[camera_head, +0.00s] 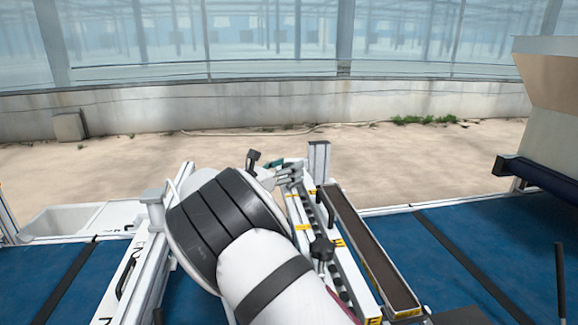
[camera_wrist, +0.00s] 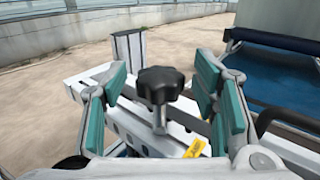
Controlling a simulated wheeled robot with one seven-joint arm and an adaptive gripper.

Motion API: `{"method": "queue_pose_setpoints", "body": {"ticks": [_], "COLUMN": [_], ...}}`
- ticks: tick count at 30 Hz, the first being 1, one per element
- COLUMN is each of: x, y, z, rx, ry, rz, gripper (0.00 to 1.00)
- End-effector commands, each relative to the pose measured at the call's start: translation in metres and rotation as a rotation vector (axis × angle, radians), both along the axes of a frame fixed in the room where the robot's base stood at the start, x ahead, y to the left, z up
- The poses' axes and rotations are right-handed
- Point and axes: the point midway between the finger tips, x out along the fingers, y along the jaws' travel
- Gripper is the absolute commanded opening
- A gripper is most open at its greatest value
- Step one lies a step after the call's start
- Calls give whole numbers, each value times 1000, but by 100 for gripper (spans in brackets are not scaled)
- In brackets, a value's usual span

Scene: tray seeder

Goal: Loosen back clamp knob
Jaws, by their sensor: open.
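A black lobed clamp knob (camera_wrist: 160,85) on a short pale stem stands upright in the middle of the wrist view. My gripper (camera_wrist: 163,90) is open, with one teal-padded finger to the left of the knob and one to the right. I see gaps between both pads and the knob. In the head view my gripper (camera_head: 288,173) is at the far end of the white seeder rail, partly hidden behind my arm. I cannot make out the knob between its fingers there. Another black knob (camera_head: 321,248) stands nearer on the same rail.
A long brown trough (camera_head: 370,250) runs along the rail's right side, and an upright post (camera_head: 318,160) stands at its far end. Blue belts (camera_head: 440,255) lie on both sides. A dark roller (camera_head: 545,180) is at the right. Open sandy floor lies beyond.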

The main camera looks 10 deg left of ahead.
Motion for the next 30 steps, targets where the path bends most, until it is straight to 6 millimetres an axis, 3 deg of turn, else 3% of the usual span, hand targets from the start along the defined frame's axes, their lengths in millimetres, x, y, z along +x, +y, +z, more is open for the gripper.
{"method": "queue_pose_setpoints", "body": {"ticks": [13, 20, 30], "x": [9, 9, 7], "y": [-7, -7, -7], "z": [0, 0, 1], "rx": [1, 1, -1], "ry": [1, 1, 2], "rz": [1, 0, 35], "gripper": [54, 5, 5]}}
